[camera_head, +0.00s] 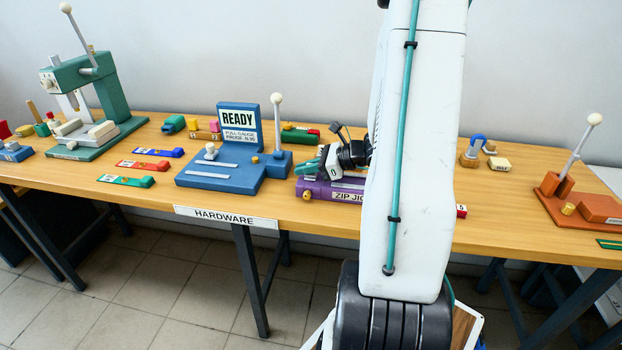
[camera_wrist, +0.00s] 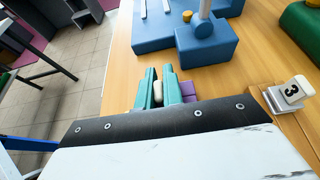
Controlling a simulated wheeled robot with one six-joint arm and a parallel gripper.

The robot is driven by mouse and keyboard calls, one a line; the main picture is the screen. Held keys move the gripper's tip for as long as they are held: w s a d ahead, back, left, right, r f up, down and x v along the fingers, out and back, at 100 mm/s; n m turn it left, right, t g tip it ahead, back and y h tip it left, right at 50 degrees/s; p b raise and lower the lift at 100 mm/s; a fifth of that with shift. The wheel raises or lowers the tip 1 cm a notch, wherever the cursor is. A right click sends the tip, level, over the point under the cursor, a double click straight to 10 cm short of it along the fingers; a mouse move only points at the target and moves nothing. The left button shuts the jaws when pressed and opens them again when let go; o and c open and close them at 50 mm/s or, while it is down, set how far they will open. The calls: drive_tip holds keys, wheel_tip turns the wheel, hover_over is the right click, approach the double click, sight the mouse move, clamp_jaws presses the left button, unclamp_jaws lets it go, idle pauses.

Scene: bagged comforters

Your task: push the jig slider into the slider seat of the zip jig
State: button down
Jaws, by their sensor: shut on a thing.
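The purple zip jig (camera_head: 318,193) lies on the wooden bench, partly hidden behind my arm. My gripper (camera_head: 310,167) is low over the left part of the jig. In the wrist view, the teal fingers of my gripper (camera_wrist: 162,88) are shut on a small cream piece (camera_wrist: 157,92), which looks like the jig slider. A bit of the purple zip jig (camera_wrist: 188,88) shows right beside the fingers. The slider seat cannot be made out in either view, so I cannot tell how the slider sits relative to it.
A blue gauge stand (camera_head: 220,172) with a READY panel is left of the jig. A green block (camera_head: 300,134) lies behind the jig. An orange lever stand (camera_head: 585,207) is far right.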

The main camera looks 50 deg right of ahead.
idle(0.3)
drive_tip(key=c, duration=0.8)
unclamp_jaws()
drive_tip(key=shift+s+d, duration=0.1)
drive_tip(key=shift+s+d+r, duration=0.35)
drive_tip(key=shift+s+r, duration=0.3)
drive_tip(key=shift+s+d+r, duration=0.4)
drive_tip(key=shift+s+r, duration=0.2)
drive_tip(key=shift+r, duration=0.05)
drive_tip(key=shift+s+d+r, duration=0.35)
drive_tip(key=shift+s+r, duration=0.3)
drive_tip(key=v, duration=0.7)
drive_tip(key=shift+s+d+r, duration=0.15)
drive_tip(key=shift+s, duration=0.2)
